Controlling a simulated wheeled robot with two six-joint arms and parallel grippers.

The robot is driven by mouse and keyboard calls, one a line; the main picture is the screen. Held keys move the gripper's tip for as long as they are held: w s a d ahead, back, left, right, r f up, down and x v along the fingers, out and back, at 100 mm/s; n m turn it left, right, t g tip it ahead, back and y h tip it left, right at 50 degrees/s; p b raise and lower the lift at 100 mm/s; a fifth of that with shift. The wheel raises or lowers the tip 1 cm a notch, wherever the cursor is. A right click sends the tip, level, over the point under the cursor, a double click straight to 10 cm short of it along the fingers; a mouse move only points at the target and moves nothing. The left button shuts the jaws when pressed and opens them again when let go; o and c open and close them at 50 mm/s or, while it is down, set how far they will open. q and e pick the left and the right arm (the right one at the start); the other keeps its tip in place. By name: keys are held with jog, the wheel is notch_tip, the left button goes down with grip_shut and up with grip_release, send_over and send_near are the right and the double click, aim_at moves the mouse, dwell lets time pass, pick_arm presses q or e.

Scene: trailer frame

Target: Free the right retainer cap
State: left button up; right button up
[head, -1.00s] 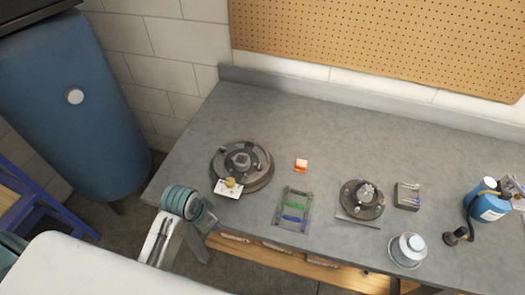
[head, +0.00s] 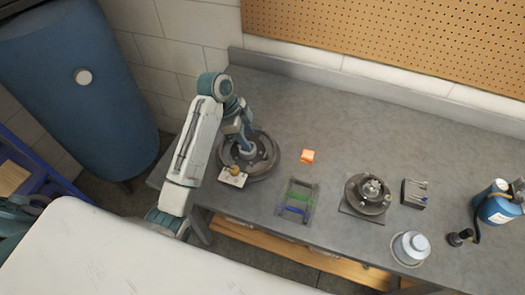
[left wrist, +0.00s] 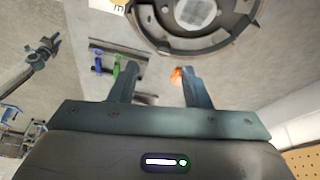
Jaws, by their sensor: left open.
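A dark round drum (head: 268,163) lies at the left of the grey bench, with a pale plate and brass knob (head: 234,172) at its front edge. My left gripper (head: 246,148) is above the drum. In the left wrist view, the gripper (left wrist: 158,72) is open with nothing between its fingers, and part of the drum (left wrist: 213,42) shows beyond the fingertips. A smaller round hub (head: 358,204) with a metal centre sits on a plate to the right. I cannot tell which part is the right retainer cap. My right gripper is not in view.
An orange block (head: 307,156) and a rack (head: 284,209) with green and blue bars lie between drum and hub. A small grey block (head: 415,200), a silver canister (head: 411,246) and a blue bottle (head: 494,210) stand right. The back of the bench is clear.

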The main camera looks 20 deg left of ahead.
aim_at(264, 155)
pick_arm(q)
jog(key=shift+m, duration=0.5)
jog(key=p+x, duration=0.1)
jog(key=x, duration=0.1)
jog(key=p+x, duration=0.1)
jog(key=x, duration=0.2)
jog(key=w+d+p+x, duration=0.1)
jog(key=x, duration=0.2)
jog(key=shift+r, duration=0.15)
jog(key=shift+x, duration=0.75)
grip_shut()
